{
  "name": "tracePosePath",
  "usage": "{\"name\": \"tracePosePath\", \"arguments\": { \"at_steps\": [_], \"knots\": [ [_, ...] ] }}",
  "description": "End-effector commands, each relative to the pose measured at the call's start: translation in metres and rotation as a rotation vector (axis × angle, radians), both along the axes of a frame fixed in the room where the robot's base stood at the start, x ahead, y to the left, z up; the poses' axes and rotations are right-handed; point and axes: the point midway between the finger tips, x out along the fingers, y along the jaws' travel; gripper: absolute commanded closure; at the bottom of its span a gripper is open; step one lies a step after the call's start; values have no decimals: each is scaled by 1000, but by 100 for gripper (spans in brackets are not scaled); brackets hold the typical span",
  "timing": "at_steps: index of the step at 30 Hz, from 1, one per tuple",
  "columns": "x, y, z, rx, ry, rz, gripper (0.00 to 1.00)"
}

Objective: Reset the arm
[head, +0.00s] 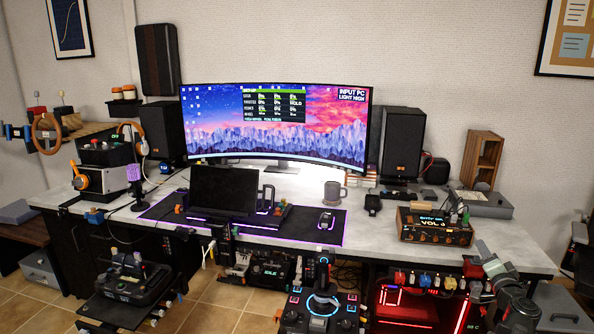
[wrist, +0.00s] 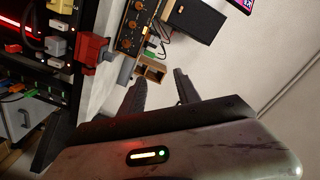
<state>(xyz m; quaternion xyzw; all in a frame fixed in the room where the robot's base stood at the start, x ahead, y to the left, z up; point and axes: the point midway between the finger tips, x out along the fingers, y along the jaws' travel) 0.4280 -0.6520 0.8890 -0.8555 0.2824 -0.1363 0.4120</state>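My arm (head: 514,304) shows at the lower right of the head view, beside the desk's right front edge. Its gripper end points up toward the desk, but the fingers are small and hard to make out there. In the wrist view my gripper (wrist: 160,76) shows two dark fingers spread apart with a clear gap. Nothing is held between them. The view past the fingers is tilted sideways, with the pale desk, a small wooden box (wrist: 152,68) and the wall beyond.

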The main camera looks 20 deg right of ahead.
Motion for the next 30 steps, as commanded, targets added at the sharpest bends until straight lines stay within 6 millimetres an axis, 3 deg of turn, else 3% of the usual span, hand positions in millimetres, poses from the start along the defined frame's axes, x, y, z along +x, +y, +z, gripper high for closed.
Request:
{"name": "tracePosePath", "arguments": {
  "at_steps": [2,11,19,23,26,27,30],
  "knots": [
    [2,2,0,1,1,4,61],
    [60,48,-14,0,69,141,61],
    [130,121,-38,2,179,332,61],
    [172,180,-59,4,271,474,61],
    [209,249,-83,3,382,623,61],
    [221,280,-95,2,437,687,61],
    [242,354,-124,-3,580,834,61]
  ]
}}
